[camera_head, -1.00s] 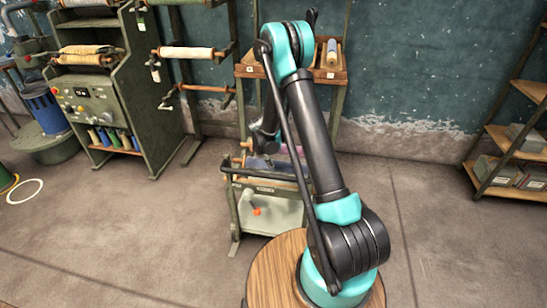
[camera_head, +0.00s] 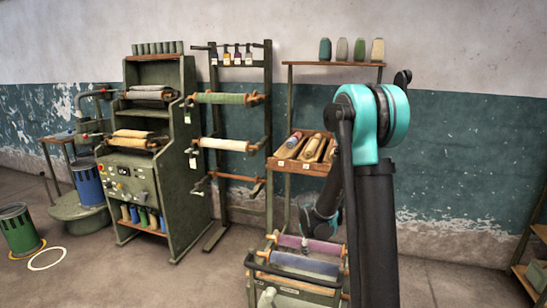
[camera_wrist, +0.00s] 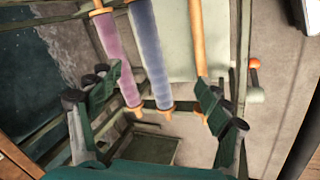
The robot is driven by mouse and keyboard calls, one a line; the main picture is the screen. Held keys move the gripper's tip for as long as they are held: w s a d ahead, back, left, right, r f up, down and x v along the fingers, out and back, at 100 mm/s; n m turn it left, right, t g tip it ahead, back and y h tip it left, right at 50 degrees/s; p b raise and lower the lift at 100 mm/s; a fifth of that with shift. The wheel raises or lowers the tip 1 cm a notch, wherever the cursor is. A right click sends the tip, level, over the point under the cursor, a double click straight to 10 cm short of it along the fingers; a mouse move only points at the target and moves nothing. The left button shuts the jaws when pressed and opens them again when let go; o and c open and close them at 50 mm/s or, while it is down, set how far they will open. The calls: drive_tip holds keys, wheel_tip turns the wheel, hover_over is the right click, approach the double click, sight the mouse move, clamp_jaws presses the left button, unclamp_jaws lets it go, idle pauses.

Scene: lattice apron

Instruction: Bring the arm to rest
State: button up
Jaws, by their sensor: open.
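My arm (camera_head: 375,215) stands up in the right half of the head view, with its teal elbow (camera_head: 366,125) at the top. Its far part reaches down behind the upright link, and my gripper end is partly hidden there, above the roller stand. In the wrist view my gripper (camera_wrist: 155,92) is open, its two dark green fingers spread wide with nothing held between them. A pink roller (camera_wrist: 113,50) and a blue roller (camera_wrist: 150,45) show beyond and between the fingers. I cannot tell how far the fingertips are from them.
The roller stand (camera_head: 292,284) with pink and blue rollers is below my gripper. A shelf of spools (camera_head: 300,168) stands behind it, a rack (camera_head: 268,120) and a green machine (camera_head: 180,195) to the left.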

drive_tip(key=s+d+r+m, duration=0.1)
drive_tip(key=s+r+m, duration=0.1)
drive_tip(key=s, duration=0.7)
drive_tip(key=s+d+r+m+y, duration=0.1)
drive_tip(key=s+m, duration=0.3)
drive_tip(key=s, duration=0.5)
drive_tip(key=s+d+r+m+y, duration=0.1)
drive_tip(key=s+r+m, duration=0.1)
drive_tip(key=s, duration=0.7)
drive_tip(key=shift+r+m, duration=0.4)
drive_tip(key=shift+m, duration=0.2)
